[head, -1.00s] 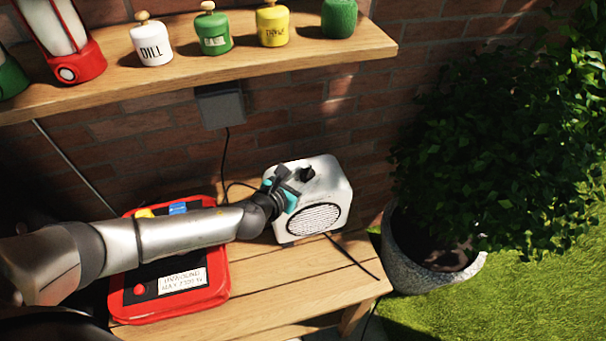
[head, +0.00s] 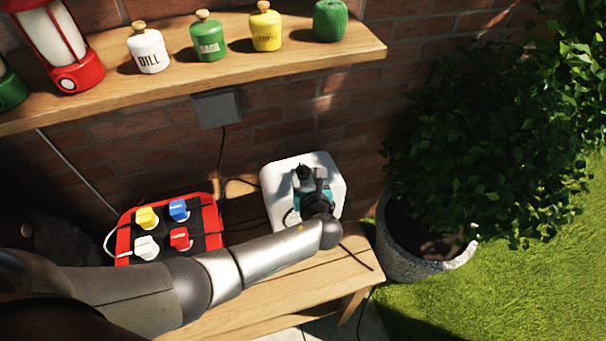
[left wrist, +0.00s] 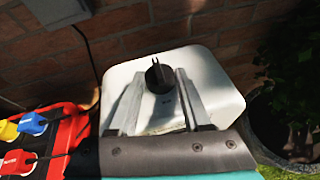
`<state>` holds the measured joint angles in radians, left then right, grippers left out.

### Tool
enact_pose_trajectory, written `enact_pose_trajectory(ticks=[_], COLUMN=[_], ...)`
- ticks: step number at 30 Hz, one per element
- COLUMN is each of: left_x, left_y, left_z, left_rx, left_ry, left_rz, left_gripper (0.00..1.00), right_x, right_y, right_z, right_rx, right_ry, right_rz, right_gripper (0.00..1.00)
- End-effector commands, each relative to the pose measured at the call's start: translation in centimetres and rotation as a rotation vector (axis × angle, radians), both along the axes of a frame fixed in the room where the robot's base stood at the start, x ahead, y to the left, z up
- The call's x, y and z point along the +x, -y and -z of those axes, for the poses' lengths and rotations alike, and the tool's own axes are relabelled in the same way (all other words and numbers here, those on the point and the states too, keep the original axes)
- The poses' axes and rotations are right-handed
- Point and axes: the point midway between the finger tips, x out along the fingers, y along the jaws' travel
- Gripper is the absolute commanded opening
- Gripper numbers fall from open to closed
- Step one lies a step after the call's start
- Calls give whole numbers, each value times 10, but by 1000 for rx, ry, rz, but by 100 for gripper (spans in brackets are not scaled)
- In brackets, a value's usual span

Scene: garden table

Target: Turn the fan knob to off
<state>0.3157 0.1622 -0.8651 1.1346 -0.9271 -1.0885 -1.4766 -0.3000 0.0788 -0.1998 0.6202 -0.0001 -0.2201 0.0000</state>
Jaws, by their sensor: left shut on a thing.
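The fan (head: 334,172) is a small white box with a round grille, standing at the right end of the wooden bench. Its black knob (head: 303,171) is on the top face; it also shows in the left wrist view (left wrist: 158,77), with its ridge pointing roughly away from the camera. My left gripper (head: 310,174) reaches over the fan from the front and is shut on the knob, one finger on each side. The gripper and wrist hide most of the grille. My right gripper is not in view.
A red power box (head: 125,240) with several coloured plugs sits left of the fan on the bench (head: 270,275). A shelf (head: 240,75) with jars and a red lantern (head: 70,50) runs above. A potted bush (head: 410,252) stands close on the right.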

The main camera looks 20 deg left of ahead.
Motion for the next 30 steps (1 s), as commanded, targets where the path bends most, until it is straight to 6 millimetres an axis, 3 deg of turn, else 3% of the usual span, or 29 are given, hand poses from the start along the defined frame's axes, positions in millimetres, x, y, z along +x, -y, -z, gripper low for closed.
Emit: enact_pose_trajectory(ticks=[20, 21, 28, 30], left_x=[0, 0, 0, 1], left_y=[1, 1, 1, 1], left_z=[1, 1, 0, 0], left_rx=[-2, -2, -2, -2], left_ry=[-2, -2, 0, 0], left_rz=[-69, -69, -68, -67], left_gripper=[0, 51, 76, 78], right_x=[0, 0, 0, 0], right_y=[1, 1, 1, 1], right_z=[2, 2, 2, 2], right_rx=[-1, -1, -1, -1], right_ry=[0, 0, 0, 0], right_rz=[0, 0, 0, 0], right_gripper=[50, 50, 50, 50])
